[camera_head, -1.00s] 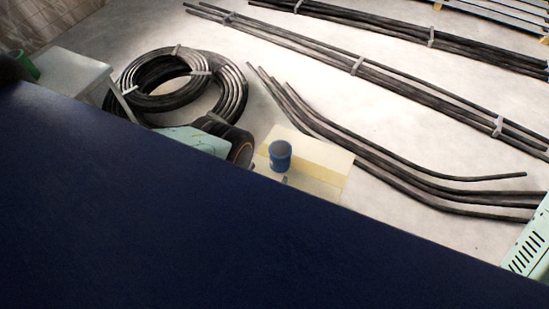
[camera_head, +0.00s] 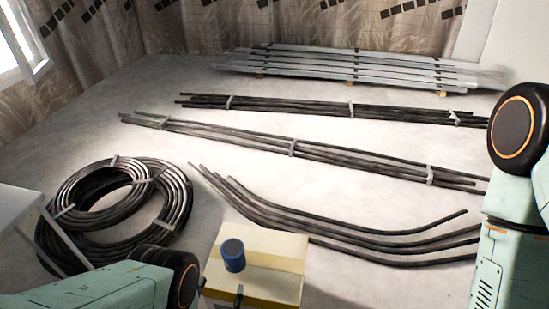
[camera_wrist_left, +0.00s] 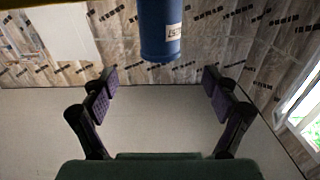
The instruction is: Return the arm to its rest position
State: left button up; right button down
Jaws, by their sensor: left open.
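My left arm (camera_head: 110,290) comes in at the lower left of the head view, its dark wrist joint beside the beige box. My left gripper (camera_head: 220,290) shows only in part at the bottom edge. In the left wrist view the left gripper (camera_wrist_left: 160,98) is open, its two purple-padded fingers wide apart with nothing between them. My right arm (camera_head: 510,200) stands raised at the right edge of the head view. Its gripper is out of view.
A blue can (camera_head: 233,256) stands on a beige box (camera_head: 275,260); a blue cylinder (camera_wrist_left: 160,30) shows in the left wrist view. Coiled cable (camera_head: 110,205), bent pipes (camera_head: 350,232) and bundled pipes (camera_head: 290,148) lie on the pale floor. A white table (camera_head: 15,215) stands at left.

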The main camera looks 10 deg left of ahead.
aim_at(229, 259)
pick_arm(q)
jog(key=w+b, duration=0.1)
jog(key=w, duration=0.2)
jog(key=w+b, duration=0.1)
jog(key=w, duration=0.2)
jog(key=w+b, duration=0.1)
jog(key=w, duration=0.2)
jog(key=shift+w+d+f, duration=0.15)
jog(key=shift+w+f, duration=0.1)
jog(key=shift+w, duration=0.15)
jog(key=shift+s+r+p, duration=0.1)
jog(key=shift+r+p, duration=0.25)
jog(key=shift+r, duration=0.1)
jog(key=shift+r+p, duration=0.35)
jog(key=shift+r, duration=0.25)
